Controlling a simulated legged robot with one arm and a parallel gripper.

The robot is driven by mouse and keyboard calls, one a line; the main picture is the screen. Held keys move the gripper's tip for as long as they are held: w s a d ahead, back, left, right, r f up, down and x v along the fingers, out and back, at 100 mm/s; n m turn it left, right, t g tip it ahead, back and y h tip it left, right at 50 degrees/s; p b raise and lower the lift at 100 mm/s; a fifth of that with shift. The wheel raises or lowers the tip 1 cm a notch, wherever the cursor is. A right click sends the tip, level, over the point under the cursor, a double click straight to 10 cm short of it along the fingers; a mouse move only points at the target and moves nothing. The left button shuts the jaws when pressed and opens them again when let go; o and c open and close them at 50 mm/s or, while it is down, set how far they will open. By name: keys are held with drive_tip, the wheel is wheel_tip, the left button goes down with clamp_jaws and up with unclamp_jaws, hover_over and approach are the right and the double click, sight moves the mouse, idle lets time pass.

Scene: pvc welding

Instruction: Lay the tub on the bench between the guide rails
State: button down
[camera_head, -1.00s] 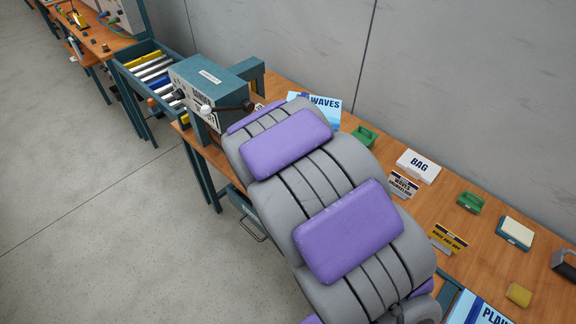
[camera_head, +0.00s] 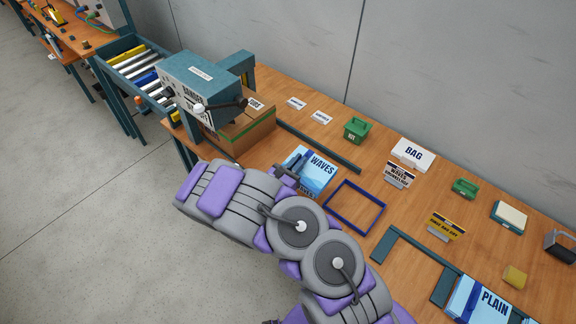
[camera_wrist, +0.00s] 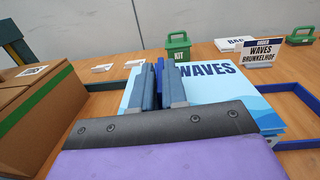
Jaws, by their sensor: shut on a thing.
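The light blue tub (camera_head: 319,163) marked WAVES is at my gripper (camera_head: 290,172), over the front part of the bench (camera_head: 395,195). In the wrist view the tub (camera_wrist: 215,88) sits just beyond the gripper (camera_wrist: 160,85), whose blue-grey fingers are closed at its left part. The exact grip is partly hidden. A dark guide rail (camera_head: 320,147) runs along the bench behind the tub. My arm covers the bench's front edge, and no second rail shows clearly beside the tub. I cannot tell if the tub touches the bench.
A cardboard box (camera_head: 245,130) stands left, under the grey machine (camera_head: 195,80). A blue rectangular frame (camera_head: 355,205) lies right of the tub. A green kit box (camera_head: 356,130), a white BAG box (camera_head: 413,153) and sign cards stand behind. A PLAIN tub (camera_head: 482,300) is at front right.

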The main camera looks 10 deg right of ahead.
sight(302, 177)
drive_tip(key=shift+m+g+h, duration=0.3)
drive_tip(key=shift+g, duration=0.2)
drive_tip(key=s+f, duration=0.1)
drive_tip(key=f, duration=0.1)
drive_tip(key=s+d+f, duration=0.1)
drive_tip(key=shift+s+d+f, duration=0.1)
drive_tip(key=shift+s+f, duration=0.3)
drive_tip(key=shift+s+a+f+b, duration=0.1)
drive_tip(key=shift+a+f+b, duration=0.1)
drive_tip(key=shift+b, duration=0.1)
drive_tip(key=a+b, duration=0.1)
drive_tip(key=a, duration=0.1)
drive_tip(key=a+b, duration=0.1)
drive_tip(key=a, duration=0.1)
drive_tip(key=shift+w+f, duration=0.15)
drive_tip(key=shift+w, duration=0.25)
drive_tip(key=w+b, duration=0.1)
drive_tip(key=w, duration=0.8)
drive_tip(key=w+f+b, duration=0.1)
drive_tip(key=w, duration=0.3)
drive_tip(key=shift+w+d+f+b, duration=0.1)
drive_tip(key=shift+w+d+b, duration=0.15)
drive_tip(key=shift+w+b, duration=0.05)
drive_tip(key=shift+w+a, duration=0.35)
drive_tip(key=shift+w, duration=0.25)
drive_tip(key=f, duration=0.1)
drive_tip(key=d+f+b, duration=0.1)
drive_tip(key=f, duration=0.1)
drive_tip(key=shift+f, duration=0.3)
drive_tip(key=shift+r, duration=0.1)
